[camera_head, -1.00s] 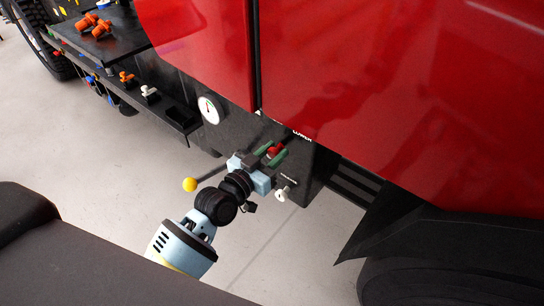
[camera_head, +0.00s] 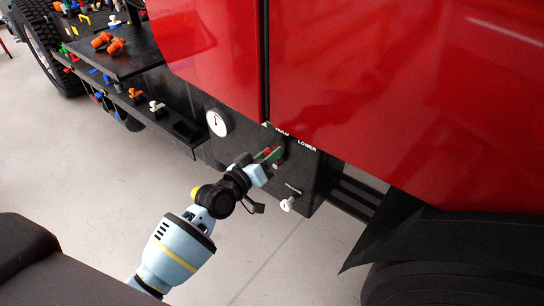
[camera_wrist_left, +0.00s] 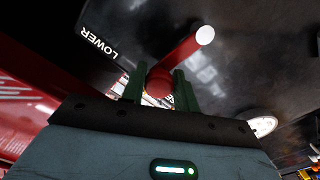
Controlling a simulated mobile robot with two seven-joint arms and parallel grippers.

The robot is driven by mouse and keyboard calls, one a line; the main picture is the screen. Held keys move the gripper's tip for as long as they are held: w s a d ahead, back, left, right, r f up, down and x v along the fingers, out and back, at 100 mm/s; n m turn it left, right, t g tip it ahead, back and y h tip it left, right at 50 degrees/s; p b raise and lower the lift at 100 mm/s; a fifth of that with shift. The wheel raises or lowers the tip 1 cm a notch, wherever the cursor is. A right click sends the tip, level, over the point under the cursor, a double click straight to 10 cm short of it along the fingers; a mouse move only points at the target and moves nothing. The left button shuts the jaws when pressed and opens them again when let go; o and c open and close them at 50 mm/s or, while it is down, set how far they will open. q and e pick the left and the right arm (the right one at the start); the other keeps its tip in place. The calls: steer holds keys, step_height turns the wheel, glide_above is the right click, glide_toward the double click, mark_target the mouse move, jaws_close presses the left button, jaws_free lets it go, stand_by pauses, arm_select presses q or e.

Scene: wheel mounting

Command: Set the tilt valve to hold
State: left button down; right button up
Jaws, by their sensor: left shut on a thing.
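The tilt valve has a red handle, seen in the left wrist view as a red rod (camera_wrist_left: 184,55) with a pale end and a rounded red part between my fingers. It is on the dark panel (camera_head: 306,175) under the red cab. My left gripper (camera_head: 268,155) reaches it from the lower left. Its green fingers, also in the left wrist view (camera_wrist_left: 159,88), are shut on the red handle, one on each side. The "LOWER" label (camera_head: 307,145) is right of the gripper; the "HOLD" label (camera_head: 282,131) is just above it. The valve's base is mostly hidden. My right gripper is not in view.
A white gauge (camera_head: 217,122) is left of the valve. A white knob (camera_head: 288,204) hangs below it. A yellow part (camera_head: 195,192) shows beside my left arm. Shelves (camera_head: 130,60) with colored fittings are at upper left; a black fender (camera_head: 420,235) is at right.

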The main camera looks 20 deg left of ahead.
arm_select(q)
steer(key=shift+d+f+n, duration=0.1)
steer(key=shift+f+n, duration=0.2)
stand_by(0.4)
steer(key=c, duration=1.3)
jaws_free()
steer(key=shift+o, duration=0.8)
steer(key=shift+r, duration=0.2)
steer(key=v, duration=0.8)
steer(key=shift+c, duration=0.3)
